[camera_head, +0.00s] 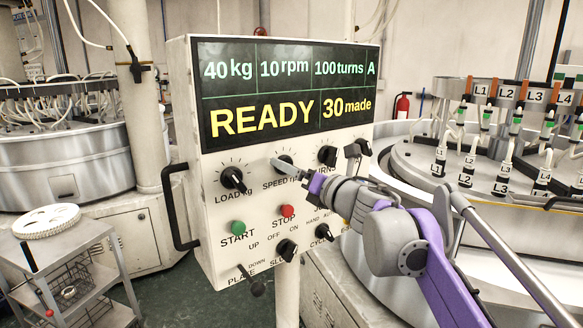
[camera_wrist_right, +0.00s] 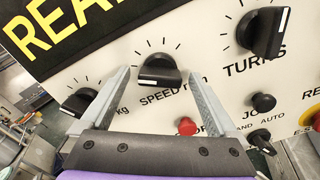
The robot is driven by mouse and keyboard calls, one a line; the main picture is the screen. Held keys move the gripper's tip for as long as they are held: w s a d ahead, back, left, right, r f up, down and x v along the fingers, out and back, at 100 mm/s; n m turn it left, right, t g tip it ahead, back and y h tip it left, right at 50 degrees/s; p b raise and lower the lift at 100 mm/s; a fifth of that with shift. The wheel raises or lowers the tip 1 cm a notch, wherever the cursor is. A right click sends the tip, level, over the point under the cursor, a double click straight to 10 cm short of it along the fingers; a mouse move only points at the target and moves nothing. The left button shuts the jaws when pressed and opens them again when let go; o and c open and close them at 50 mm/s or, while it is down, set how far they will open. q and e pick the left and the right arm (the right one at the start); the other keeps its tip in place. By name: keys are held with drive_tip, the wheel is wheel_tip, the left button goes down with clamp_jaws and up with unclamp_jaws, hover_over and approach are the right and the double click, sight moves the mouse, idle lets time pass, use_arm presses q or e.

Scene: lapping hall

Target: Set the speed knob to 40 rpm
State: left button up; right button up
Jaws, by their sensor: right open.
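The speed knob (camera_wrist_right: 160,70) is black with a white mark, on the white control panel above the label "SPEED rpm". In the head view the speed knob (camera_head: 286,159) is partly hidden by my right gripper (camera_head: 281,165). In the wrist view my right gripper (camera_wrist_right: 157,76) is open, with one finger on each side of the speed knob and gaps visible between. I cannot tell whether the fingertips reach the knob's depth. The display (camera_head: 285,88) reads 40 kg, 10 rpm, 100 turns, A, READY and 30 made. My left gripper is not in view.
The load knob (camera_head: 232,178) is left of the speed knob and the turns knob (camera_head: 327,155) right. Below are a green start button (camera_head: 238,228) and red stop button (camera_head: 287,211). A black handle (camera_head: 178,208) is on the panel's left side. A trolley (camera_head: 75,260) stands lower left.

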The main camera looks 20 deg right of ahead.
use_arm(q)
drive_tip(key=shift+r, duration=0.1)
use_arm(e)
drive_tip(key=shift+w+a, duration=0.2)
drive_tip(key=shift+w, duration=0.3)
drive_tip(key=c, duration=1.4)
